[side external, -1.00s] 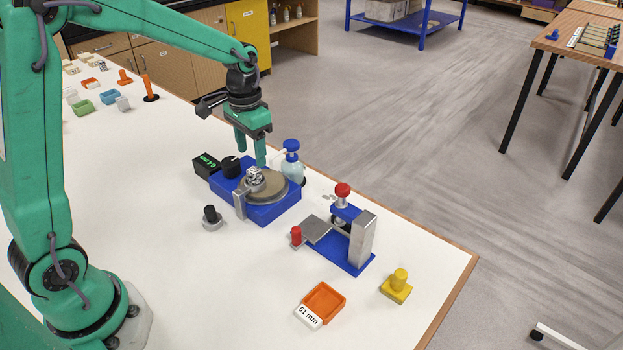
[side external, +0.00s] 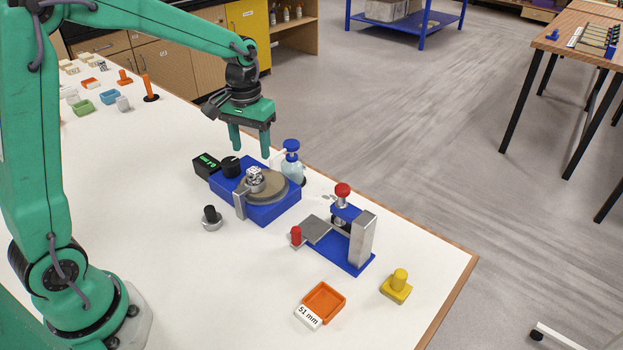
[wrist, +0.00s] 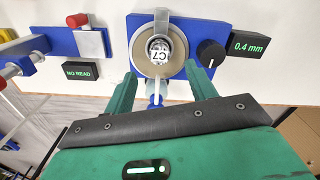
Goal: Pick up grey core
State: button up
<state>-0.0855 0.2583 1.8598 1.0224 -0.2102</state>
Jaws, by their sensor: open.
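The grey core (side external: 255,175) stands on the round tan disc of a blue machine (side external: 268,213), close to a metal bracket. In the wrist view the core (wrist: 158,50) shows a pale top end marked C7, upside down in the picture. My gripper (side external: 250,153) is open and empty, just above and behind the machine in the side view. In the wrist view its two green fingers (wrist: 163,78) stand apart, one on each side of the disc, with the core beyond their tips.
A blue-capped bottle (side external: 292,162) stands close behind the machine. A blue stand with a red knob (side external: 343,190) is to the right. An orange tray marked 51 mm (side external: 323,298) and a yellow knobbed block (side external: 397,284) sit nearer. A black-knobbed weight (side external: 211,217) stands front left.

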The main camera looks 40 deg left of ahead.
aim_at(254, 170)
jog(key=shift+f, duration=0.8)
jog(key=shift+f, duration=0.1)
jog(key=shift+f, duration=2.5)
jog(key=c, duration=1.1)
